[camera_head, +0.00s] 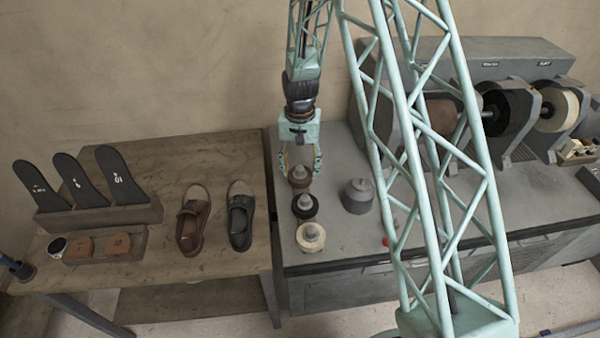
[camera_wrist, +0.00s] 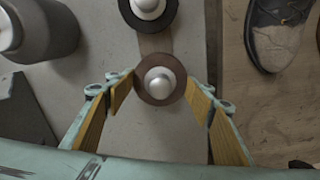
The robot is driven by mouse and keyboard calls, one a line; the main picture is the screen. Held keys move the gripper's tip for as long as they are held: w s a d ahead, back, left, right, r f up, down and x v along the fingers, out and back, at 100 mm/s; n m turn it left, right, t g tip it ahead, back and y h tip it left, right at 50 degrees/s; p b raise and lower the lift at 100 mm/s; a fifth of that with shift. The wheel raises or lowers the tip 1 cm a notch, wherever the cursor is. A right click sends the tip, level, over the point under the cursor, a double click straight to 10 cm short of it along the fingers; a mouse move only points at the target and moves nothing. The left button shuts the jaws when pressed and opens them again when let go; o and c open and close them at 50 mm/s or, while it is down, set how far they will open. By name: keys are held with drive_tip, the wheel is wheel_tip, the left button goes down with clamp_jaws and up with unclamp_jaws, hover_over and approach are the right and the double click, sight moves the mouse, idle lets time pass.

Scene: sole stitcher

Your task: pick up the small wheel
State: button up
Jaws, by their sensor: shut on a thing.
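The small wheel (camera_head: 299,177) is a brown disc with a pale round knob on top, at the back of a row of three on the grey bench. It also shows in the wrist view (camera_wrist: 147,95), between the fingertips. My gripper (camera_head: 302,168) points down over the bench and is shut on this brown wheel, one finger on each side. The gripper also shows in the wrist view (camera_wrist: 161,90). I cannot tell whether the wheel touches the bench.
A black wheel (camera_head: 305,212) and a cream wheel (camera_head: 310,245) stand in front. A grey lidded pot (camera_head: 357,203) stands to the right. Grinding machines (camera_head: 510,105) fill the bench's back right. The wooden table (camera_head: 140,265) at left holds shoes (camera_head: 240,222) and soles (camera_head: 75,180).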

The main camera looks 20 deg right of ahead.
sight(300, 167)
drive_tip(key=shift+r, duration=4.35)
drive_tip(key=w+n+b, duration=0.1)
drive_tip(key=w+f+n+b, duration=0.1)
drive_tip(key=n, duration=0.1)
drive_tip(key=shift+w, duration=0.4)
drive_tip(key=shift+w+n+b, duration=0.75)
drive_tip(key=shift+n+b, duration=0.05)
drive_tip(key=shift+n, duration=0.1)
